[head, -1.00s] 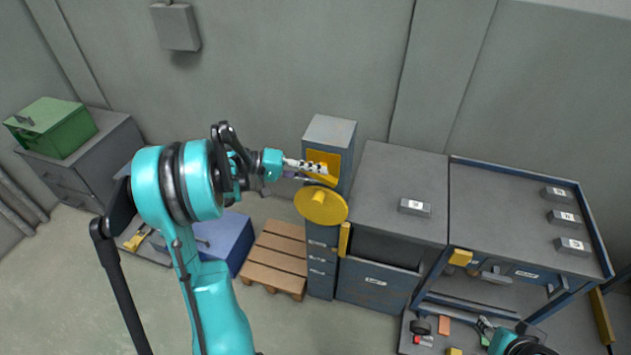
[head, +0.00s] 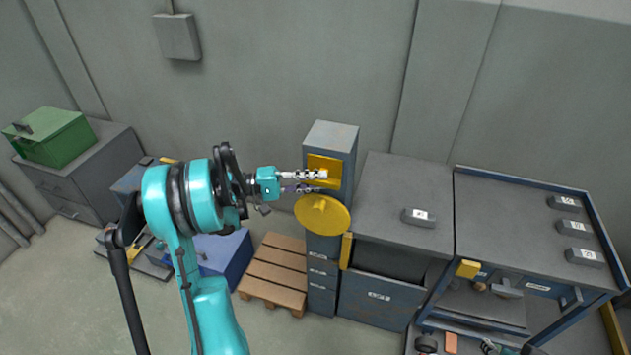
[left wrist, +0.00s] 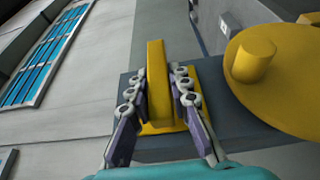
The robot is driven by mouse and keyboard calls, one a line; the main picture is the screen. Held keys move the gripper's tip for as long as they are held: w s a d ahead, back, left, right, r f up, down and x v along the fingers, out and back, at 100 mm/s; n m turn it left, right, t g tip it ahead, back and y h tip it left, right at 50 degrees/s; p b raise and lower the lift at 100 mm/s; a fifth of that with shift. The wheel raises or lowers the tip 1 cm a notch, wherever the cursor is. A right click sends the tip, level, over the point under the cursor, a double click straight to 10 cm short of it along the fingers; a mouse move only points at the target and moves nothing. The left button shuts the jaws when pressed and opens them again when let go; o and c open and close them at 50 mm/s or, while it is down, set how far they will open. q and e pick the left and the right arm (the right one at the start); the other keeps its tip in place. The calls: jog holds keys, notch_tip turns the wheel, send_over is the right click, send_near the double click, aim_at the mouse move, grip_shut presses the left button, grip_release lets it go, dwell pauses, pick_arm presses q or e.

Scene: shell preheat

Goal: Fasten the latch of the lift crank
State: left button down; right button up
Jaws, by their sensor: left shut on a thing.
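The lift crank is a yellow disc (head: 335,222) with a round knob, on the front of a grey column (head: 332,137). The disc also shows at the right in the left wrist view (left wrist: 290,85). Above it is the latch, a yellow bar (left wrist: 157,70) on a yellow plate (head: 318,164). My left gripper (head: 322,182) is at this latch. In the left wrist view its fingers (left wrist: 159,98) lie on both sides of the bar, shut on it. The fingers partly hide the plate.
A grey cabinet (head: 405,190) stands right of the column, with a blue-edged workbench (head: 510,220) beyond it. A wooden pallet (head: 275,273) and a blue box (head: 222,250) are on the floor at left. A green box (head: 50,138) sits on a drawer unit.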

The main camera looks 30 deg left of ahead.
pick_arm(q)
jog(key=c, duration=1.4)
grip_release()
jog(key=v, duration=1.2)
